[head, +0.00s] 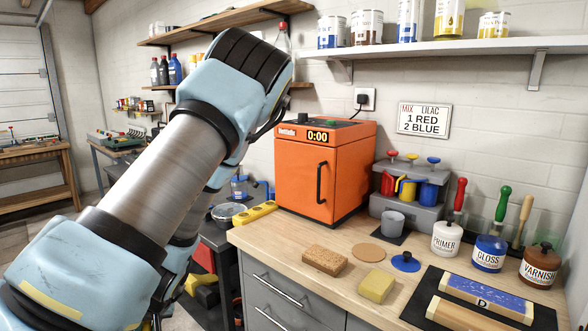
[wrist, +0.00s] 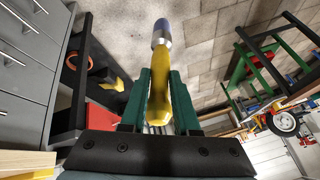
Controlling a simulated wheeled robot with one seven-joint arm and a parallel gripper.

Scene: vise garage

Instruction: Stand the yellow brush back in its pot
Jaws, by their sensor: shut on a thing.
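The yellow brush (wrist: 157,85) shows in the wrist view, with a silver ferrule and a blue-grey tip at the far end. My gripper (wrist: 161,88), with green fingers, is shut on its yellow handle. The tip points away from the gripper, toward the top of the picture. In the head view my arm hides the gripper and the brush. I cannot tell which vessel is the brush's pot. On the bench, a red brush (head: 460,195), a green brush (head: 503,203) and a wooden-handled brush (head: 524,220) stand upright behind the labelled primer, gloss and varnish jars.
An orange machine (head: 300,175) stands on the workbench (head: 290,235). A glass bowl (head: 228,212) is left of the bench.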

